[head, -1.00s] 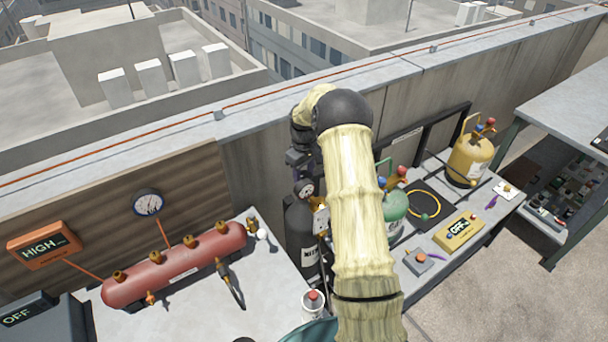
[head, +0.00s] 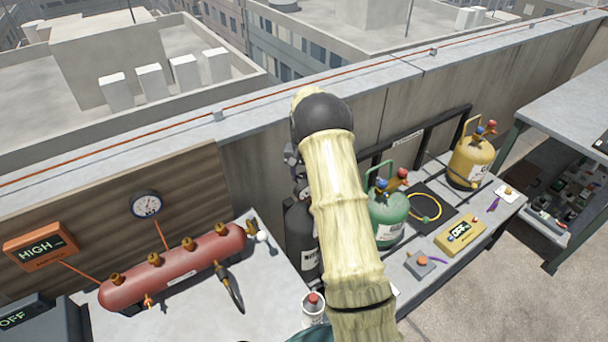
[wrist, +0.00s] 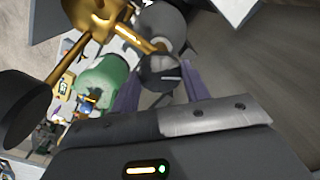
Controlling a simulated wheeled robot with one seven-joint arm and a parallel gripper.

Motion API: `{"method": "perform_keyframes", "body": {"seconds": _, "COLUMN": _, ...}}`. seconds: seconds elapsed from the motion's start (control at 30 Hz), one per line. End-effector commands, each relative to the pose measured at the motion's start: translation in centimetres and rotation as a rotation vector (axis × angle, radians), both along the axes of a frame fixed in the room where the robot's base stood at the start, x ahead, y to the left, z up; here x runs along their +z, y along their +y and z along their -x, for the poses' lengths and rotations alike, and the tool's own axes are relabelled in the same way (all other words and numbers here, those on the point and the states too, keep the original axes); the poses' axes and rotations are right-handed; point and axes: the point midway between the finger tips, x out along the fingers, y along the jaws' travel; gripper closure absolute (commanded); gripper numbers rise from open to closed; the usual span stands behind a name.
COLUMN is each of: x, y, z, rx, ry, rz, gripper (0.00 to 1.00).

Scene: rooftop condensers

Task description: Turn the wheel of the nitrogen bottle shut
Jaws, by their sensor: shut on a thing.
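In the wrist view, brass valve fittings (wrist: 108,22) show at the top. A dark grey, rounded wheel (wrist: 160,72) sits between the purple fingers of my gripper (wrist: 158,88). My gripper is shut on this wheel, though the finger contact is partly hidden. How far the wheel is turned cannot be seen.
A red manifold tank (head: 172,268) with brass valves lies on the left bench. A green bottle (head: 388,215) stands close right of my arm, and a yellow bottle (head: 470,160) farther right. A spray can (head: 313,308) stands near the front. The parapet wall (head: 430,100) runs behind.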

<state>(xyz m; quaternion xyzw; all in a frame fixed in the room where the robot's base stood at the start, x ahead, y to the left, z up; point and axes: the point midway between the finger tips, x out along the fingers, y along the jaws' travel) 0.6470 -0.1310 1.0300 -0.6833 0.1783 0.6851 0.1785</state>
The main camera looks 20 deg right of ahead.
Motion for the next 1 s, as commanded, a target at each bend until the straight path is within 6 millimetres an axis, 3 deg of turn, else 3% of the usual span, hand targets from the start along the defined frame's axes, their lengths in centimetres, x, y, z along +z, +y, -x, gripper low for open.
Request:
{"method": "perform_keyframes", "body": {"seconds": 0.5, "x": 0.58, "y": -0.08, "z": -0.43, "rx": -0.456, "ry": -0.017, "rz": 0.001, "gripper": 0.77}}
{"method": "perform_keyframes", "body": {"seconds": 1.0, "x": 0.56, "y": -0.16, "z": -0.41, "rx": -0.622, "ry": -0.017, "rz": 0.001, "gripper": 0.77}}
